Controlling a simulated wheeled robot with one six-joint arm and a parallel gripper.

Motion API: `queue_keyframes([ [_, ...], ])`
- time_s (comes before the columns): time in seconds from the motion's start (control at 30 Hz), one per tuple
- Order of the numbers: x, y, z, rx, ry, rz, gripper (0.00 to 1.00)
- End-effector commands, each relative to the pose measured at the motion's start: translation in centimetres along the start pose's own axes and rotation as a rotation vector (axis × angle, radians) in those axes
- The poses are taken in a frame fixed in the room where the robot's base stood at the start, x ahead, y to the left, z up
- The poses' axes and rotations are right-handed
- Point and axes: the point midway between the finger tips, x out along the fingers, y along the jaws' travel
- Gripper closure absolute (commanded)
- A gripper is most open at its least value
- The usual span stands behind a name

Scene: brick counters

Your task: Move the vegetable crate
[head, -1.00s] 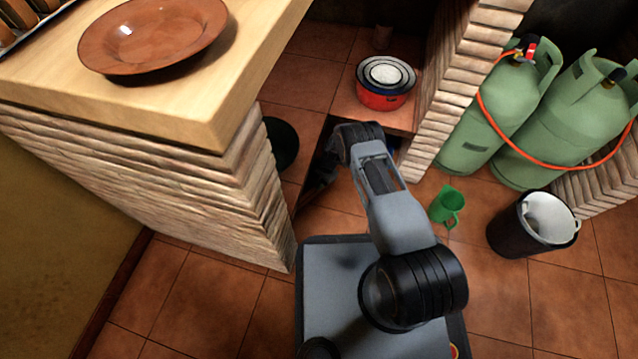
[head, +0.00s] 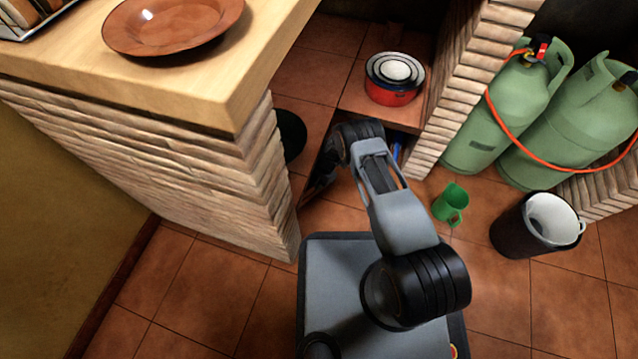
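I cannot make out a vegetable crate in the head view. My arm reaches forward and down into the gap between the brick counters. My gripper (head: 318,182) is a dark shape at the arm's far end, low beside the left counter. Its fingers are too dark and too covered by the arm to tell whether they are open or hold anything.
A brick counter (head: 150,165) with a brown plate (head: 172,24) stands at left. Red pots (head: 393,92) sit on a low tiled shelf. A blue item (head: 396,150) shows below it. A green jug (head: 451,203), dark bucket (head: 538,224) and gas cylinders (head: 520,105) stand at right.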

Motion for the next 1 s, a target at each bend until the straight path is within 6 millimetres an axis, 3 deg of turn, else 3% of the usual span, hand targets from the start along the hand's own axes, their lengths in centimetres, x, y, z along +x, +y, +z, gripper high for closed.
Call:
queue_keyframes([
  [0.27,0.0,0.0,0.1,0.002,0.000,0.001,0.63],
  [0.67,-0.6,-0.1,0.1,0.005,-0.001,0.003,0.63],
  [1.0,-4.0,-0.3,-0.6,-0.003,-0.001,0.000,0.63],
])
